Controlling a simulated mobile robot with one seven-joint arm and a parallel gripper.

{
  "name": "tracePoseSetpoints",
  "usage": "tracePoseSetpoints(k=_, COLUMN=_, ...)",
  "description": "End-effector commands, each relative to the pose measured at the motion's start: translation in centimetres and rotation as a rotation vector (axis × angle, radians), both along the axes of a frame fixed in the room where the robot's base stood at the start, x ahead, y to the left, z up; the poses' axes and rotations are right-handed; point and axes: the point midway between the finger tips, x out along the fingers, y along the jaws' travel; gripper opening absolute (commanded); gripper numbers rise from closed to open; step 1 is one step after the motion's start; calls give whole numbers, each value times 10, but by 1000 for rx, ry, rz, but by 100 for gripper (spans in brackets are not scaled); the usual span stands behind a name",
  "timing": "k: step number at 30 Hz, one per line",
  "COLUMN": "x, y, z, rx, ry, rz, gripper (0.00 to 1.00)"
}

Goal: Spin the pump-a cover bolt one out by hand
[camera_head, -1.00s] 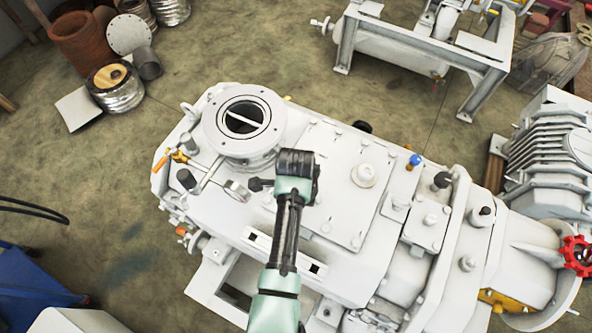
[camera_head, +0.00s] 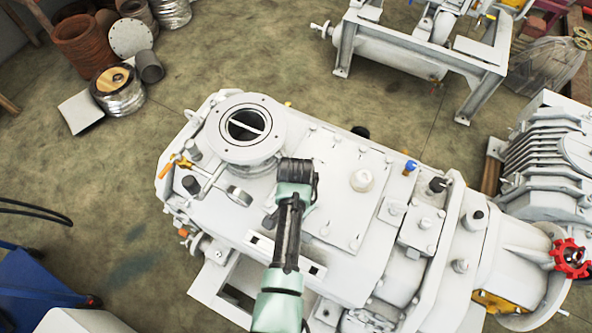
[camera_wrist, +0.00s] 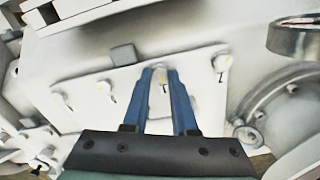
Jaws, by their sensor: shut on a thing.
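The pale cover plate (camera_head: 340,215) lies on top of the white pump (camera_head: 225,205), with bolts along its edges. In the wrist view the plate (camera_wrist: 85,75) shows a row of bolts. One cover bolt (camera_wrist: 161,76) is between the tips of my two blue fingers. My gripper (camera_wrist: 160,80) is shut on this bolt at the plate's edge. Other bolts in the row, such as one to the right (camera_wrist: 222,63) and one to the left (camera_wrist: 103,88), stand free. In the head view my wrist hides the fingers and the held bolt. I cannot tell how far the bolt is out.
In the wrist view a grey block (camera_wrist: 123,54) sits close to the fingers.

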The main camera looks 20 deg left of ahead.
Motion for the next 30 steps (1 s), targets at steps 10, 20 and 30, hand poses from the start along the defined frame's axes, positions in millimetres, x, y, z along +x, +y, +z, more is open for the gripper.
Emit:
tracePoseSetpoints(k=10, x=-1, y=0, z=-1, rx=-1, ry=3, rz=329, gripper=0)
tracePoseSetpoints(k=20, x=-2, y=0, z=-1, rx=0, ry=3, rz=642, gripper=0)
tracePoseSetpoints(k=30, x=-2, y=0, z=-2, rx=0, ry=5, rz=965, gripper=0)
